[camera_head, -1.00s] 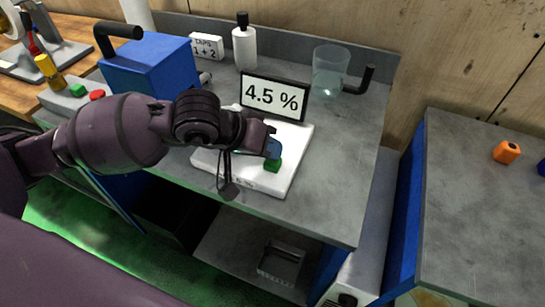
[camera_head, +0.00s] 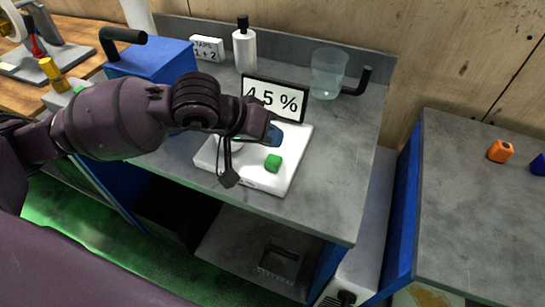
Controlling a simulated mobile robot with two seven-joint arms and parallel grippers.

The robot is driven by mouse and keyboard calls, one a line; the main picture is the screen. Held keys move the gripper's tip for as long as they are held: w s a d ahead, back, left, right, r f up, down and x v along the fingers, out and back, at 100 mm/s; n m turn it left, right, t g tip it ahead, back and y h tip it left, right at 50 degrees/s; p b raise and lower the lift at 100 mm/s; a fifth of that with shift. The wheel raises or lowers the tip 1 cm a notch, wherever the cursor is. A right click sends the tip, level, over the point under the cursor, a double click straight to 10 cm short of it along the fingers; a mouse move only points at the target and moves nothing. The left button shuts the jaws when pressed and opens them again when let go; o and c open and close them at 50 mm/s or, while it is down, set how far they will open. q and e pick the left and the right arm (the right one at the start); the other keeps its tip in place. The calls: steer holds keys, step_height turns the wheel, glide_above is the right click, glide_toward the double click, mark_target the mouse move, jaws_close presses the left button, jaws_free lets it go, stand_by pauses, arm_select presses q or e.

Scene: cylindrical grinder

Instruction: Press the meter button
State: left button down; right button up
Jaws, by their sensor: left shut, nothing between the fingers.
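The meter is a white slab (camera_head: 288,172) on the grey bench, with an upright black-framed display (camera_head: 285,97) at its back that reads 4.5 %, its left part covered by my arm. The green meter button (camera_head: 273,162) stands on the front part of the slab and is in full view. My left gripper (camera_head: 272,136) is shut and empty. It hangs over the slab behind the button in the picture, apart from it. My right gripper is out of view.
A blue box (camera_head: 150,60) with a black handle stands left. An orange item (camera_head: 500,151) lies on the right table.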

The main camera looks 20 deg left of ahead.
arm_select(q)
steer(key=shift+r+p, duration=0.4)
steer(key=shift+r, duration=1.05)
